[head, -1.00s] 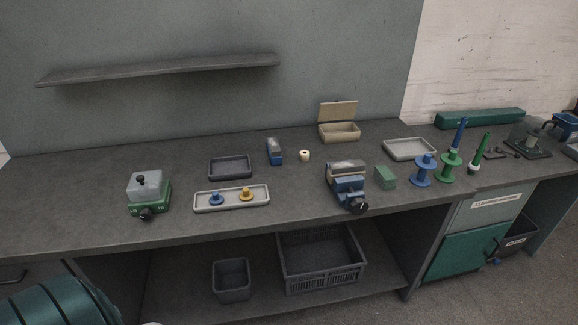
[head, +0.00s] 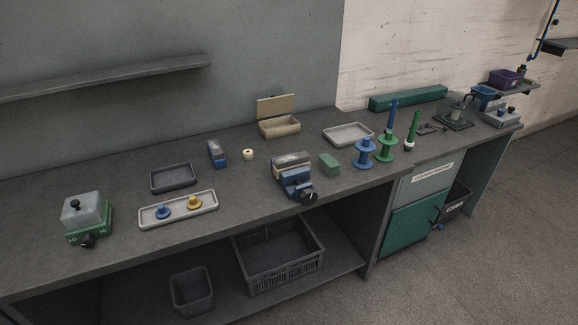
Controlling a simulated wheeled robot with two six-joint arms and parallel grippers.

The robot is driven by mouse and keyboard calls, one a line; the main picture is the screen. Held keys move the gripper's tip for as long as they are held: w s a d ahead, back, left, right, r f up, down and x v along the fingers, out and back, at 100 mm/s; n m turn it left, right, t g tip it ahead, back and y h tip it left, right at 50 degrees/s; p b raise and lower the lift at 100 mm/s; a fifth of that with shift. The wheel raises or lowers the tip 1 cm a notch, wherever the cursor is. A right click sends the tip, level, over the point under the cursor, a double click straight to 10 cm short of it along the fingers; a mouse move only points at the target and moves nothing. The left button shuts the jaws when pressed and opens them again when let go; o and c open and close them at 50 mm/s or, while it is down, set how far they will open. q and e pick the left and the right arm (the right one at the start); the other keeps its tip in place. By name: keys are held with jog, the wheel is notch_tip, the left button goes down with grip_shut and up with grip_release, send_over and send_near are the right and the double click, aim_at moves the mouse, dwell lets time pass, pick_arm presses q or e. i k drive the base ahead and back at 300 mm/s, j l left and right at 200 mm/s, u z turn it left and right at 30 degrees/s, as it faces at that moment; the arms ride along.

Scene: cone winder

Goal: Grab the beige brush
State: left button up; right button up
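I cannot make out a beige brush in the head view. The beige things I see are an open box with its lid raised (head: 280,128) at the back of the bench and a small cream ring-shaped piece (head: 248,154) to its left. A small blue block with a greyish top (head: 217,154) lies left of the ring; I cannot tell what it is. Neither of my grippers is in view.
The grey bench (head: 110,187) carries a green scale-like device (head: 88,222), a light tray with two knobs (head: 178,209), a dark tray (head: 173,177), a blue vise-like device (head: 296,181), spools (head: 364,153) and an empty pale tray (head: 348,134). Crates sit below.

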aim_at(290, 161)
jog(key=i+l+u, duration=0.1)
jog(key=l, duration=0.2)
jog(key=i+l, duration=0.15)
jog(key=l, duration=0.15)
jog(key=i+l+u, duration=0.15)
jog(key=l, duration=0.2)
jog(key=l+u, duration=0.1)
jog(key=l, duration=0.2)
jog(key=i, duration=0.05)
